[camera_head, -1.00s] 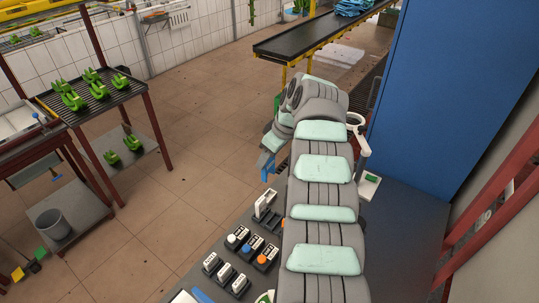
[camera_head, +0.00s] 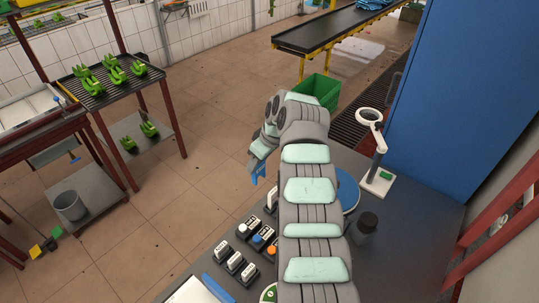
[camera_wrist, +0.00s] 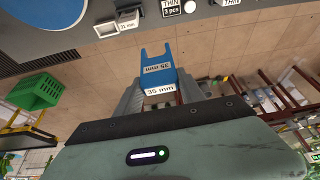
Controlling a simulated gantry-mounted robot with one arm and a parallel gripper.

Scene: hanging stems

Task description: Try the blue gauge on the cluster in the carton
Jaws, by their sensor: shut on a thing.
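The blue gauge (camera_wrist: 156,62) is a flat forked plate with a "35 mm" label, held between the fingers of my gripper (camera_wrist: 160,88) in the wrist view. Its two prongs point away from the gripper, with nothing between them. In the head view a blue bit of the gauge (camera_head: 256,178) shows below my gripper (camera_head: 262,160), left of my arm and near the table's far left edge. I cannot make out a cluster in a carton in either view; my arm covers part of the table.
Small labelled stands (camera_head: 258,238) line the table's left side. A round blue plate (camera_head: 347,190), a dark jar (camera_head: 364,224) and a ring-headed lamp (camera_head: 377,170) stand right of my arm. A green crate (camera_head: 318,92) is beyond the table. Green clusters (camera_head: 115,72) lie on a rack at left.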

